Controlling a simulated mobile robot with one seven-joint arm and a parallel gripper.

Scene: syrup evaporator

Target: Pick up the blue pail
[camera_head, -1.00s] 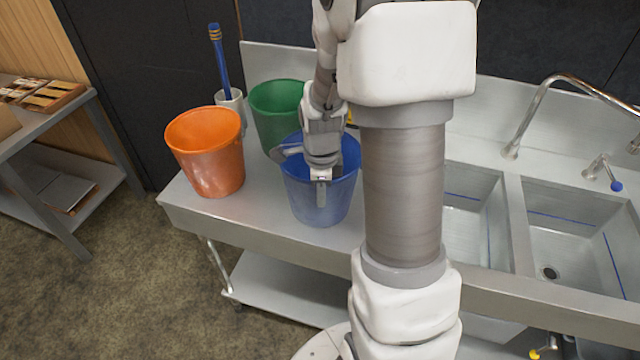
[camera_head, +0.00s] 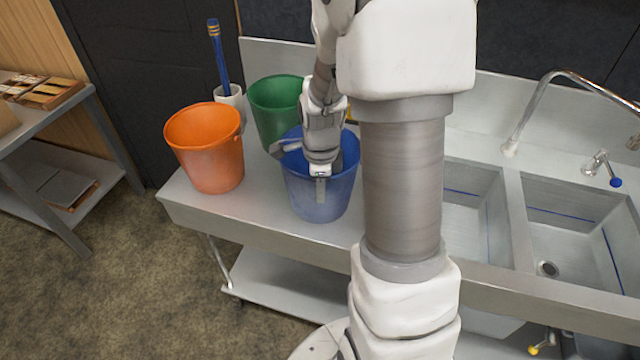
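The blue pail (camera_head: 318,206) stands upright on the steel counter, in front of the green pail and right of the orange one. My gripper (camera_head: 320,180) points down at the pail's near rim. One finger shows against the outside of the near wall. The other finger is hidden, so I cannot tell whether the gripper is closed on the rim. The wrist covers part of the pail's opening.
An orange pail (camera_head: 207,158) stands close on the left and a green pail (camera_head: 273,108) behind. A white cup (camera_head: 229,98) holds a blue-handled tool. Sink basins (camera_head: 575,232) and a curved faucet (camera_head: 540,98) lie right of my arm. The counter's front edge is near.

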